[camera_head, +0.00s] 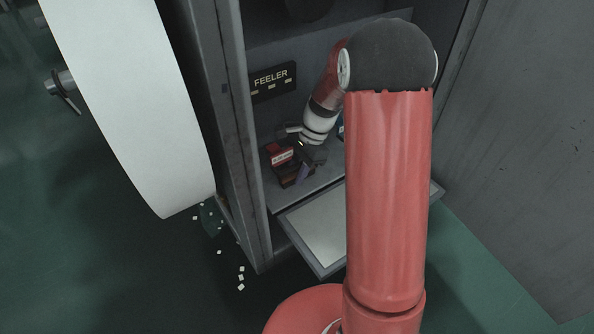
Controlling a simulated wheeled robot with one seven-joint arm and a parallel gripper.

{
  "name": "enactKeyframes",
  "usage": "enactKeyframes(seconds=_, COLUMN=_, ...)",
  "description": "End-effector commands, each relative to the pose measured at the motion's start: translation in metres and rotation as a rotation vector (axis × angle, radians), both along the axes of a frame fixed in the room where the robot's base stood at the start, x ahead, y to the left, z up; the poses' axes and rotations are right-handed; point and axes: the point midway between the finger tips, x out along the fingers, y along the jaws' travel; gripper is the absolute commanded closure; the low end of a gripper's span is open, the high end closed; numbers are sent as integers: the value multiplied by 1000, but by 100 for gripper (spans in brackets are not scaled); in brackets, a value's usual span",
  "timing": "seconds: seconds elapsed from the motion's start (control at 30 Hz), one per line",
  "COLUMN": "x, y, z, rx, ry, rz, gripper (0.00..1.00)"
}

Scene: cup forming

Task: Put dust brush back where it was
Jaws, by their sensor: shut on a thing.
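My gripper (305,153) is inside the open cabinet, low over its floor. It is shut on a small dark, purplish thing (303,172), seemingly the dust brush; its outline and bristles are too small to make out. A red and black holder (281,157) with a pale label stands on the cabinet floor, just left of my gripper. The held thing is close against the holder's right side; I cannot tell whether it is in it, touching or apart. My own arm hides the right part of the cabinet inside.
A black FEELER sign (271,80) is on the cabinet's back wall. The left door post (238,150) stands close to my arm. A pale tray (318,228) juts out in front below. White scraps (240,277) lie on the green floor at left, under a white sheet (140,110).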

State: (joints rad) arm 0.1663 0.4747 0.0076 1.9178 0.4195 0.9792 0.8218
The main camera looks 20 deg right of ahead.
Motion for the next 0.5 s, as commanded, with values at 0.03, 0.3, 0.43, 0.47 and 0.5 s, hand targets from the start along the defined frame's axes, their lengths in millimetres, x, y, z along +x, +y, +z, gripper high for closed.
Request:
enactKeyframes(seconds=0.03, x=0, y=0, z=1, rx=0, ry=-1, rz=0, gripper=94)
enactKeyframes(seconds=0.3, x=0, y=0, z=-3, rx=0, ry=-1, rz=1, gripper=71)
enactKeyframes(seconds=0.43, x=0, y=0, z=-3, rx=0, ry=0, rz=1, gripper=53)
enactKeyframes(seconds=0.47, x=0, y=0, z=-3, rx=0, ry=0, rz=1, gripper=51)
enactKeyframes(seconds=0.5, x=0, y=0, z=-3, rx=0, ry=0, rz=1, gripper=51)
